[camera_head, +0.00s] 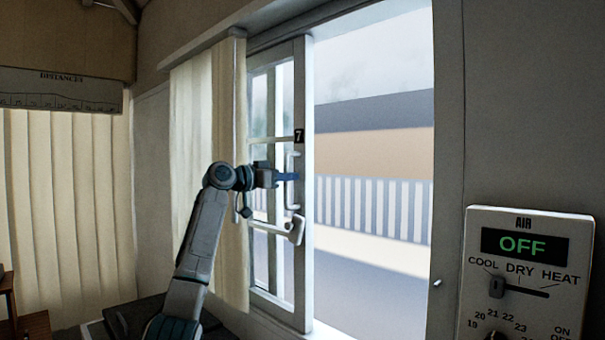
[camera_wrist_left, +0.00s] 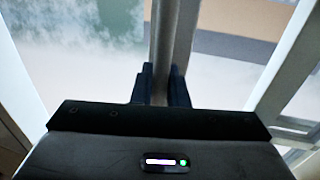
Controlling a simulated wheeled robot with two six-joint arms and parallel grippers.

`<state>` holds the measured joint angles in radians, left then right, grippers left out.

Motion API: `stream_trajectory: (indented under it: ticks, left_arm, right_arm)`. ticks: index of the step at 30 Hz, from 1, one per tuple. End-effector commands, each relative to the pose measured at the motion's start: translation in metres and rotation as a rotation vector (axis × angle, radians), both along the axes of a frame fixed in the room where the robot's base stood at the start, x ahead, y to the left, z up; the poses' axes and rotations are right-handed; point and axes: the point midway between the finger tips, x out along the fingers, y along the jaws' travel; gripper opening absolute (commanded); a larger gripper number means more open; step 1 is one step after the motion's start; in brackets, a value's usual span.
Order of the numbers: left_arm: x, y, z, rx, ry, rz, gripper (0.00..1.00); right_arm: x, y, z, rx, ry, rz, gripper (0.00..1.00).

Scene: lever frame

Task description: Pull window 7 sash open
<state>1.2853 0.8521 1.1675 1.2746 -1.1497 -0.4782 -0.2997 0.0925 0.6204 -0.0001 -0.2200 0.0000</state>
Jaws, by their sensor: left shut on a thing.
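The window 7 sash (camera_head: 301,250) is a pale frame with glass, with a black "7" plate (camera_head: 299,135) on its upright edge. It stands at the left of the opening, with a wide gap to its right. A white upright pull handle (camera_head: 290,160) is on the sash below the plate. A white lever (camera_head: 293,231) sits lower on the same upright. My left gripper (camera_head: 288,177) is shut on the pull handle. In the left wrist view its dark fingers (camera_wrist_left: 162,85) stand either side of a pale upright bar. My right gripper is not in view.
A cream curtain (camera_head: 231,160) hangs left of the sash, behind my left arm. An air control panel (camera_head: 522,275) reading OFF is on the wall at the right. Outside the opening are a striped fence (camera_head: 375,207) and a building. Brown wooden furniture (camera_head: 30,325) shows at the lower left.

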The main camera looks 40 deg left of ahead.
Motion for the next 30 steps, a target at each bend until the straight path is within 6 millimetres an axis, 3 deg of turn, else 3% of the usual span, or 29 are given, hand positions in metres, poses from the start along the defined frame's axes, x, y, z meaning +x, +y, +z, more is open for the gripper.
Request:
stream_trajectory:
  ticks: [8, 17, 18, 20, 30]
  left_arm:
    - [0.001, 0.014, 0.001, -0.001, -0.002, -0.001, 0.0]
    - [0.001, 0.014, 0.0, 0.0, -0.001, -0.001, 0.0]
    - [0.001, 0.014, 0.0, 0.0, -0.001, -0.001, 0.21]
    - [0.001, 0.014, 0.0, 0.0, -0.001, -0.001, 0.33]
    - [-0.002, 0.015, -0.001, 0.001, 0.0, -0.001, 0.33]
  right_arm:
    - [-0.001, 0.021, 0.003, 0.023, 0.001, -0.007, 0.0]
    - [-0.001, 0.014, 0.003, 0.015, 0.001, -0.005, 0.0]
    - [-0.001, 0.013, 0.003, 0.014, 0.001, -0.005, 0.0]
    - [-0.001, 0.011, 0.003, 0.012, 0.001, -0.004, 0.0]
    - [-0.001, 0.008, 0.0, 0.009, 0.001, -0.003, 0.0]
